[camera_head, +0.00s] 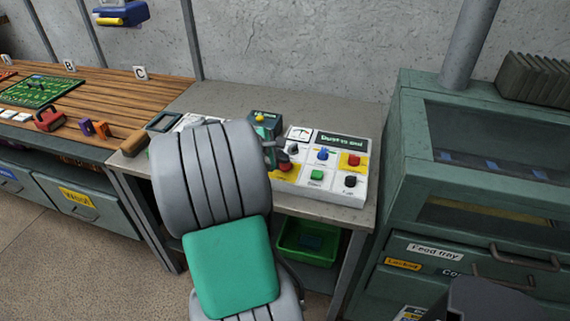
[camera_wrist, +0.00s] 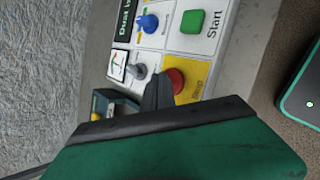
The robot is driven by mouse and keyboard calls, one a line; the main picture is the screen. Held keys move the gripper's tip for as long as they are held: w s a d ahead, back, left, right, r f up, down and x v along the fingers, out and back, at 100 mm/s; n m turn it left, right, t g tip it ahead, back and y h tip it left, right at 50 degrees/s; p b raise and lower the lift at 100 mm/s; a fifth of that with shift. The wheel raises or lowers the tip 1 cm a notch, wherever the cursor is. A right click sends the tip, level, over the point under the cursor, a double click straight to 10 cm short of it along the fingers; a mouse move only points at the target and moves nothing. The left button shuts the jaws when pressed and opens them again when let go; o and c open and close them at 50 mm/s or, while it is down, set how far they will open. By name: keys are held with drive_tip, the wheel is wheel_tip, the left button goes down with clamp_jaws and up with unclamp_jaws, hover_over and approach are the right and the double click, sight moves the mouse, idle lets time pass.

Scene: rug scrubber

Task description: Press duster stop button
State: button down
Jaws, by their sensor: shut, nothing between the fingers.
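The duster control panel (camera_head: 334,187) is a white box on the grey bench, its dark title plate partly legible. A red stop button (camera_wrist: 175,80) sits on a yellow patch in the wrist view, lettering beside it. It also shows partly in the head view (camera_head: 287,167), behind my fingertips. My gripper (camera_wrist: 158,92) is shut and empty, its dark fingers at the edge of the red button. I cannot tell whether they touch it. In the head view my gripper (camera_head: 280,153) is mostly hidden by my arm.
Close by are a green start button (camera_wrist: 192,21), a blue knob (camera_wrist: 148,22) and a grey knob (camera_wrist: 136,71). A second red button (camera_head: 354,160) and a black knob (camera_head: 350,181) are at the panel's right. A green cabinet (camera_head: 390,180) stands to the right.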

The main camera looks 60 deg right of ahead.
sight(283, 165)
drive_tip(key=shift+f, duration=0.3)
idle(0.4)
drive_tip(key=shift+r+p, duration=0.95)
drive_tip(key=shift+p, duration=0.05)
wheel_tip(283, 165, up, 5)
drive_tip(key=p, duration=0.5)
drive_tip(key=shift+r, duration=0.1)
